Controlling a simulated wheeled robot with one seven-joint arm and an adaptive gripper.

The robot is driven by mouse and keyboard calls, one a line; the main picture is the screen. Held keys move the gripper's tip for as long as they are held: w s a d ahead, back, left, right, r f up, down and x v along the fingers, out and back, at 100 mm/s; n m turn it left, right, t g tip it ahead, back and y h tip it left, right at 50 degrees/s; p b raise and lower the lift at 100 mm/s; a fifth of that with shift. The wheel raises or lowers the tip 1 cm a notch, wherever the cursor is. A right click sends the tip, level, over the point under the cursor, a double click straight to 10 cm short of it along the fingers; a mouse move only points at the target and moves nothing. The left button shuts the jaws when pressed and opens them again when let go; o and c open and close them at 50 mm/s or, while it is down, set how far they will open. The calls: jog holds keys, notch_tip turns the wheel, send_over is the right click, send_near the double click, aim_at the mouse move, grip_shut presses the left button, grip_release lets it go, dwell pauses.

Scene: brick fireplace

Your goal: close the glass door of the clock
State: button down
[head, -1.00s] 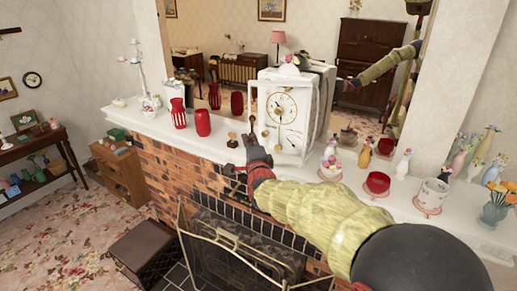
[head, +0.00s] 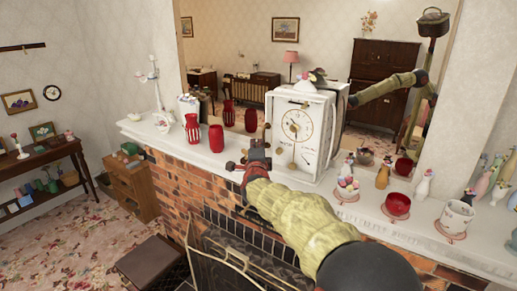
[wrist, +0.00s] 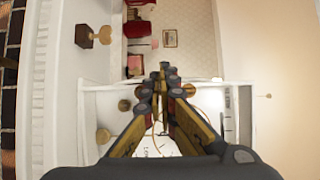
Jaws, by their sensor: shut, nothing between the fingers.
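The white clock (head: 302,128) stands upright on the mantel, its pale dial and gold ring facing the room. A thin pale door frame (head: 273,112) shows along the left side of its face; its glass is hard to see, and I cannot tell how far it stands open. My gripper (head: 267,130) is shut and empty at the clock's left front edge. In the wrist view, my gripper (wrist: 165,70) has its fingertips together across the white frame edge (wrist: 105,86). Whether they touch the door is unclear. The fingers hide part of the face.
Red vases (head: 216,138) stand left of the clock. A wooden stamp-like object (wrist: 85,36) is close by. A mirror is behind.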

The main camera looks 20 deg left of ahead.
jog(key=shift+x, duration=1)
jog(key=shift+w+d, duration=0.1)
jog(key=shift+w, duration=0.05)
jog(key=shift+f, duration=0.1)
